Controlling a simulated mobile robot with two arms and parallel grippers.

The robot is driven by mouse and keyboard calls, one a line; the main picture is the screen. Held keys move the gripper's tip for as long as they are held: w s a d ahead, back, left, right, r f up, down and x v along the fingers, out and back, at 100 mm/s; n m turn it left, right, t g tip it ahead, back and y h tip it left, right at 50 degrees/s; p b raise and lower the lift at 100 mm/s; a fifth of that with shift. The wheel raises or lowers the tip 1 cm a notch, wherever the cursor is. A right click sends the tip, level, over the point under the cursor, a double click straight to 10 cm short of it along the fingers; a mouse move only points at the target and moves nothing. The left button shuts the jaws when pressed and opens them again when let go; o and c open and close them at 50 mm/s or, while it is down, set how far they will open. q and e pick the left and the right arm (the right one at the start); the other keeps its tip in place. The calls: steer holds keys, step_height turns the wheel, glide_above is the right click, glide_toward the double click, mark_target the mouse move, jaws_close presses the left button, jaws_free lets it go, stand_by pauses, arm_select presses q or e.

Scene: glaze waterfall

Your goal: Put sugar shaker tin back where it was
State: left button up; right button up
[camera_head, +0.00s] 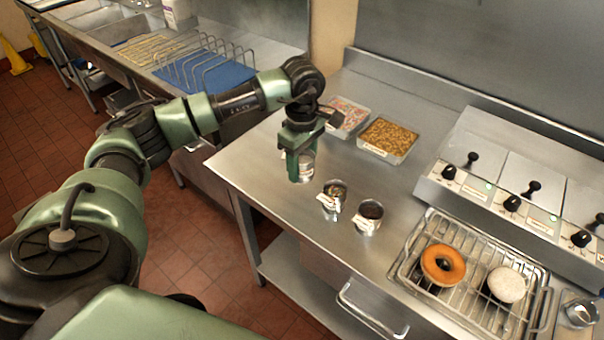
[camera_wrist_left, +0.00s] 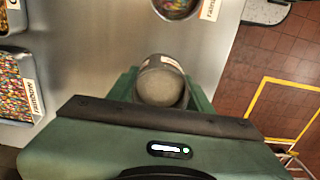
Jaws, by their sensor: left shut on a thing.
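The sugar shaker tin (camera_head: 306,171) is a small metal cylinder with a pale label, upright between the fingers of my left gripper (camera_head: 300,158). The gripper is shut on it at the left front part of the steel counter (camera_head: 270,185). I cannot tell whether its base touches the counter. In the left wrist view, the tin's round grey top (camera_wrist_left: 161,86) shows between the green fingers, which hide part of its sides. My right gripper is not in view.
Two open labelled tins (camera_head: 332,196) (camera_head: 369,216) stand just right of the held tin. Behind are two topping trays (camera_head: 349,128) (camera_head: 405,153). A wire rack (camera_head: 462,300) with two doughnuts and a switch panel (camera_head: 478,205) lie right. The counter's left front edge is close.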

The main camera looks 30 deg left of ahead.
mark_target(302, 187)
arm_select(q)
step_height(302, 187, down, 4)
steer(key=shift+r+p, duration=0.25)
steer(key=shift+p, duration=0.2)
steer(key=shift+f, duration=0.45)
steer(key=shift+f, duration=0.1)
steer(key=o, duration=1.5)
